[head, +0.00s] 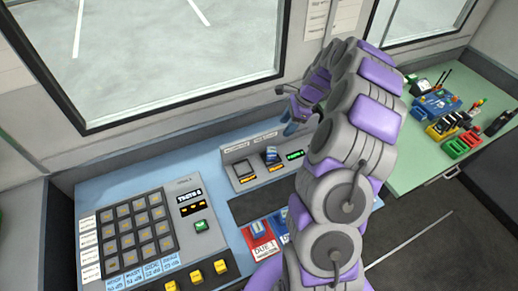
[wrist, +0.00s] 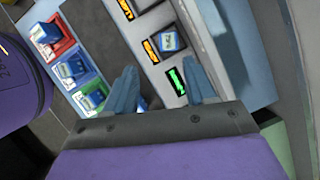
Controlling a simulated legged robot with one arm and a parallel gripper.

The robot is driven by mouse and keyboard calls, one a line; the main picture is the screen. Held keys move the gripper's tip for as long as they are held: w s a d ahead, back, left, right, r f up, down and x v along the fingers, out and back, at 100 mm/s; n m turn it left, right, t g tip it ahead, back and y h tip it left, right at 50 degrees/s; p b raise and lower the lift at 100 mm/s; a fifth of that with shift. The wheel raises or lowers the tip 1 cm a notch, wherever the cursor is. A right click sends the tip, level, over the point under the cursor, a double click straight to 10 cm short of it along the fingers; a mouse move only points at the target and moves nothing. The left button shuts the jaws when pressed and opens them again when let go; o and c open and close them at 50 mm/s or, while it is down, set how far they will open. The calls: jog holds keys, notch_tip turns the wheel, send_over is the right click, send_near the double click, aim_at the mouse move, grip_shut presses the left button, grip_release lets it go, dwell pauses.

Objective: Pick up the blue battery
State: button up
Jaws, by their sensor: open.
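A blue battery-like block (head: 271,155) sits in a slot of the raised grey panel on the console; in the wrist view it (wrist: 170,41) lies beyond my fingertips. Other blue-topped blocks stand on coloured plates: one on a red plate (head: 258,229), also in the wrist view (wrist: 46,33), one on a blue plate (wrist: 71,68), and one by a green plate (wrist: 96,100). I cannot tell which the task means. My gripper (head: 290,129) is open and empty above the panel; its two blue-grey fingers (wrist: 162,72) are apart, touching no block.
A keypad (head: 125,238) and yellow buttons (head: 196,276) are left on the console. The panel has lit orange and green displays (head: 294,155). A window (head: 150,60) stands behind. A green table (head: 415,165) with several tools is at right. My arm hides part of the console.

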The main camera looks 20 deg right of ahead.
jog(key=d+f, duration=0.1)
jog(key=d, duration=0.1)
jog(key=b, duration=0.3)
send_near(272, 150)
jog(key=shift+m, duration=0.3)
jog(key=x, duration=0.5)
jog(key=shift+a+r, duration=0.15)
jog(key=shift+a, duration=0.1)
jog(key=shift+w+f, duration=0.15)
jog(key=shift+f, duration=0.25)
jog(key=shift+d+f, duration=0.3)
jog(key=shift+f, duration=0.15)
jog(key=b+x, duration=0.1)
jog(key=x, duration=0.3)
jog(key=shift+a+f+b, duration=0.15)
jog(key=shift+a+b, duration=0.15)
jog(key=shift+b, duration=0.05)
jog(key=shift+a, duration=0.25)
jog(key=shift+d, duration=0.4)
jog(key=c, duration=0.4)
jog(key=shift+a, duration=0.15)
jog(key=c, duration=0.4)
